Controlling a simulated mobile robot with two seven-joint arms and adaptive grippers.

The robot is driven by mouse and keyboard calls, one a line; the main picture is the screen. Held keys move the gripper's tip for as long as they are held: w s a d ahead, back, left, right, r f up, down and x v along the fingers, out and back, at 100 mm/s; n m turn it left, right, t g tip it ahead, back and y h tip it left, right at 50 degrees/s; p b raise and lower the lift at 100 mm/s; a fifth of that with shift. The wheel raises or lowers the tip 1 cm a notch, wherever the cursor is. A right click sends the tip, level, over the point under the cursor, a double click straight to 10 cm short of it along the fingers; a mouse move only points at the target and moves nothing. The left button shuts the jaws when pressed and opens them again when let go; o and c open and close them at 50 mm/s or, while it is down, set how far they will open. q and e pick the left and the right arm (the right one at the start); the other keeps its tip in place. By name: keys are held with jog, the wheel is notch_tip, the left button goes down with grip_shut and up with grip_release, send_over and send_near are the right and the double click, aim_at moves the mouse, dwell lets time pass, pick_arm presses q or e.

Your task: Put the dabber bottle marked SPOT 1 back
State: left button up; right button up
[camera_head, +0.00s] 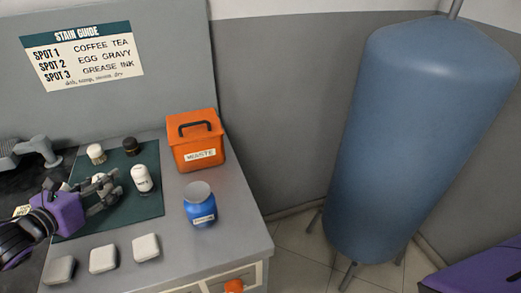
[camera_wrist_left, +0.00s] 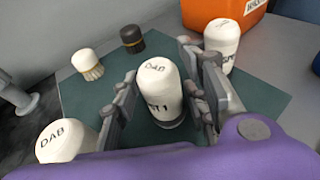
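A white dabber bottle (camera_wrist_left: 160,92) with lettering ending in "T 1" stands upright between the fingers of my left gripper (camera_wrist_left: 161,85). The fingers flank it with what look like narrow gaps. A dark ring shows at its base. In the head view the bottle (camera_head: 99,178) is partly hidden by my left gripper (camera_head: 112,187). A second dabber bottle (camera_head: 142,178) stands to its right, outside the fingers, also in the left wrist view (camera_wrist_left: 222,42). A third, marked DAB (camera_wrist_left: 62,142), is left of the fingers. My right gripper is not in view.
The bottles and two brushes, light (camera_head: 96,153) and dark (camera_head: 130,146), are on a green mat (camera_head: 150,208). An orange WASTE box (camera_head: 196,140) and blue jar (camera_head: 200,207) stand to the right. Several pale blocks (camera_head: 103,259) lie in front. A stain guide (camera_head: 82,57) hangs behind.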

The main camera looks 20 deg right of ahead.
pick_arm(q)
jog(key=shift+o, duration=0.3)
jog(key=shift+r, duration=0.15)
jog(key=shift+r, duration=0.25)
jog(key=v, duration=1.2)
jog(key=shift+p, duration=0.35)
jog(key=shift+f, duration=0.15)
